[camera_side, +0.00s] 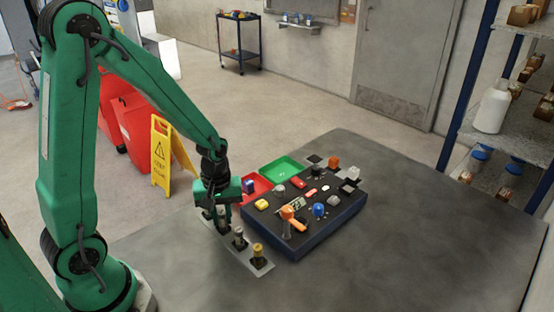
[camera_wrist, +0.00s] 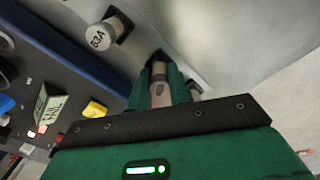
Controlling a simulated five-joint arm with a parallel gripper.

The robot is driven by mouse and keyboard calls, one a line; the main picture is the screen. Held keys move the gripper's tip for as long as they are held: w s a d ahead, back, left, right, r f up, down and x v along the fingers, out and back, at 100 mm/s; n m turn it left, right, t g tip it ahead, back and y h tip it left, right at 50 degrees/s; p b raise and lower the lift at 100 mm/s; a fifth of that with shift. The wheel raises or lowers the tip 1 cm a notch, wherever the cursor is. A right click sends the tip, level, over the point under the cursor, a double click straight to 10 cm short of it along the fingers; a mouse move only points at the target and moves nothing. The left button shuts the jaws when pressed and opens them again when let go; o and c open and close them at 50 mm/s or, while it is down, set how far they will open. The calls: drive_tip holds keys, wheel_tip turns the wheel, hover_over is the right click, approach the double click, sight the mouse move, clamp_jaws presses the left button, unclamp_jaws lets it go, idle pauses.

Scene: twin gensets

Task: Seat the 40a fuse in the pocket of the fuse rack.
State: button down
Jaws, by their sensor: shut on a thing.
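My gripper (camera_side: 221,222) is at the left end of the fuse rack (camera_side: 262,268), a thin grey plate on the table. It also shows in the wrist view (camera_wrist: 162,76), its green fingers shut on a pale fuse (camera_wrist: 160,94) whose marking is too small to read surely. A dark pocket (camera_wrist: 157,56) shows at the fuse's far end; I cannot tell whether the fuse is in it or above it. A grey-capped fuse marked 63A (camera_wrist: 101,37) stands beside it in the rack, also in the side view (camera_side: 239,237). A yellow-topped fuse (camera_side: 258,252) stands at the near end.
A dark blue-sided panel (camera_side: 318,240) with coloured knobs, buttons and an orange handle (camera_side: 291,215) stands right of the rack. A red tray (camera_side: 262,184) and a green tray (camera_side: 283,168) lie behind. The table is clear at the front and right.

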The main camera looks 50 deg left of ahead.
drive_tip(key=shift+f, duration=0.2)
drive_tip(key=c, duration=0.8)
unclamp_jaws()
drive_tip(key=shift+r, duration=0.15)
drive_tip(key=shift+r, duration=3.3)
drive_tip(key=shift+r, duration=0.1)
